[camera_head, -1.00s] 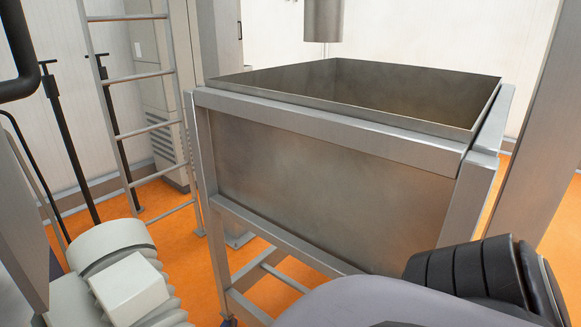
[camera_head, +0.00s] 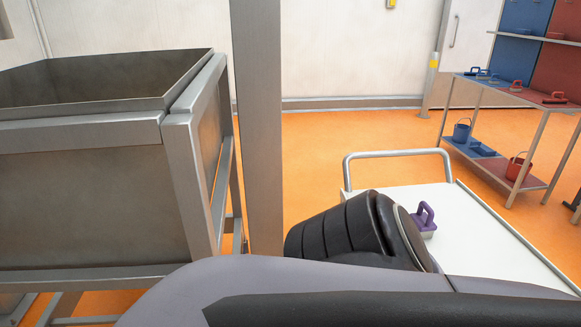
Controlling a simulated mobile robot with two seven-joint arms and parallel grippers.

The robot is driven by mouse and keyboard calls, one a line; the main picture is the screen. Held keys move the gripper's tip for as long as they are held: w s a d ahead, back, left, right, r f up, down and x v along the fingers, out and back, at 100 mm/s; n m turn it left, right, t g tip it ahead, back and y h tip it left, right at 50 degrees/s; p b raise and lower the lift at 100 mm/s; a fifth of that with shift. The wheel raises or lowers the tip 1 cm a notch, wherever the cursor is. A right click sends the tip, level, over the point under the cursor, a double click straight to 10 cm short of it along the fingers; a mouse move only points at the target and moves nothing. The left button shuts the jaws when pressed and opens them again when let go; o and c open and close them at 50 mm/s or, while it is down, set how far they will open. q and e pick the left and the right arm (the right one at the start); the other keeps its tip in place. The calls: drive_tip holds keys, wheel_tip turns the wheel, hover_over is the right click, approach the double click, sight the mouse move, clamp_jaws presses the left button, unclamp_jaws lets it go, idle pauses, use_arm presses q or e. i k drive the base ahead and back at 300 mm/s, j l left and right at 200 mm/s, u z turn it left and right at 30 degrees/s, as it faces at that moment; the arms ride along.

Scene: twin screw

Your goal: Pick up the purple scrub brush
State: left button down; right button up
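The purple scrub brush (camera_head: 426,219) lies on the white top of a cart (camera_head: 490,237), near the cart's left side. Its looped handle stands up, and its left part is hidden behind my dark arm. My arm crosses the lower middle of the view, in front of the cart. Neither of my grippers shows, so I cannot see what they hold.
A steel bin on a frame (camera_head: 80,195) stands at the left, beside a grey upright post (camera_head: 260,130). A shelf rack (camera_head: 478,95) with blue and red brushes and buckets stands at the back right. Orange floor (camera_head: 350,130) is clear between the cart and the wall.

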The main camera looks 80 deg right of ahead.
sight(424, 222)
drive_tip(key=k+j+z, duration=0.1)
drive_tip(key=z, duration=0.4)
drive_tip(key=k+z, duration=0.1)
drive_tip(key=z, duration=0.35)
drive_tip(key=k+j+z, duration=0.1)
drive_tip(key=z, duration=0.4)
drive_tip(key=k+z, duration=0.15)
drive_tip(key=z, duration=0.35)
drive_tip(key=k+l+z, duration=0.1)
drive_tip(key=z, duration=0.35)
drive_tip(key=k+l+z, duration=0.1)
drive_tip(key=z, duration=0.4)
drive_tip(key=l+z, duration=0.15)
drive_tip(key=z, duration=0.35)
drive_tip(key=j+z, duration=0.5)
drive_tip(key=i+j+u, duration=0.15)
drive_tip(key=j, duration=0.35)
drive_tip(key=j+u, duration=0.1)
drive_tip(key=j, duration=0.4)
drive_tip(key=l+u, duration=0.1)
drive_tip(key=l, duration=0.6)
drive_tip(key=k+l+u, duration=0.1)
drive_tip(key=l, duration=0.6)
